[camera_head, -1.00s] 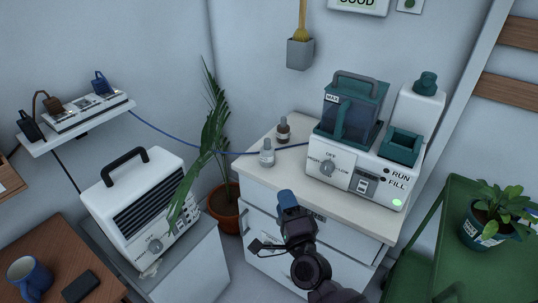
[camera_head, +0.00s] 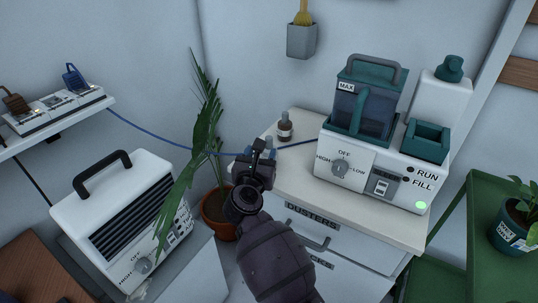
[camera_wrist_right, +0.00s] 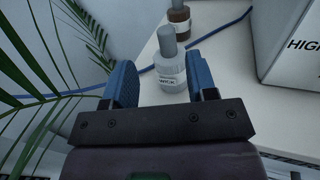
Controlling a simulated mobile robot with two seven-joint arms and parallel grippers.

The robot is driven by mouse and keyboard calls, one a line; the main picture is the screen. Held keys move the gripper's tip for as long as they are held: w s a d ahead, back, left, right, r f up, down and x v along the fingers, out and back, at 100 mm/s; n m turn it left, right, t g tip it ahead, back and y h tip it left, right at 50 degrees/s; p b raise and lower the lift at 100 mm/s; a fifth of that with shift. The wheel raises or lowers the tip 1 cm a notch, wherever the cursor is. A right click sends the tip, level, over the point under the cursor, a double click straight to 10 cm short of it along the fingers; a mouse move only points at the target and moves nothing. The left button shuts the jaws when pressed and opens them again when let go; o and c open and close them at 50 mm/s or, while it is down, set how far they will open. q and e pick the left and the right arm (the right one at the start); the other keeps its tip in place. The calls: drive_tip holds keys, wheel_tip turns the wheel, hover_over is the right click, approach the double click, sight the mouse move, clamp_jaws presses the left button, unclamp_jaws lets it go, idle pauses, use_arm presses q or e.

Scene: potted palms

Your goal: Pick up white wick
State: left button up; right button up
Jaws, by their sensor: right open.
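The white wick bottle (camera_wrist_right: 173,76), a pale bottle with a grey cap and a label reading WICK, stands upright on the white cabinet top. In the right wrist view it is ahead of my right gripper (camera_wrist_right: 160,82), in line with the gap between the two blue fingers. The fingers are open, and I cannot tell whether they touch the bottle. In the head view my right gripper (camera_head: 257,154) is over the cabinet's left edge and hides most of the bottle. My left gripper is not in view.
A brown dropper bottle (camera_head: 285,128) stands just behind the white one. The humidifier machine (camera_head: 375,170) is to the right. Palm leaves (camera_head: 200,130) rise close on the left.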

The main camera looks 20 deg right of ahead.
sight(268, 141)
drive_tip(key=x, duration=0.3)
drive_tip(key=shift+w+d+r, duration=0.1)
drive_tip(key=shift+w+d, duration=0.25)
drive_tip(key=shift+d+r+b+x, duration=0.1)
drive_tip(key=shift+b+x, duration=0.15)
drive_tip(key=shift+x, duration=0.9)
drive_tip(key=shift+d+r+b+x, duration=0.1)
drive_tip(key=shift+r+b+x, duration=0.1)
drive_tip(key=shift+x, duration=0.95)
drive_tip(key=shift+s, duration=0.2)
clamp_jaws()
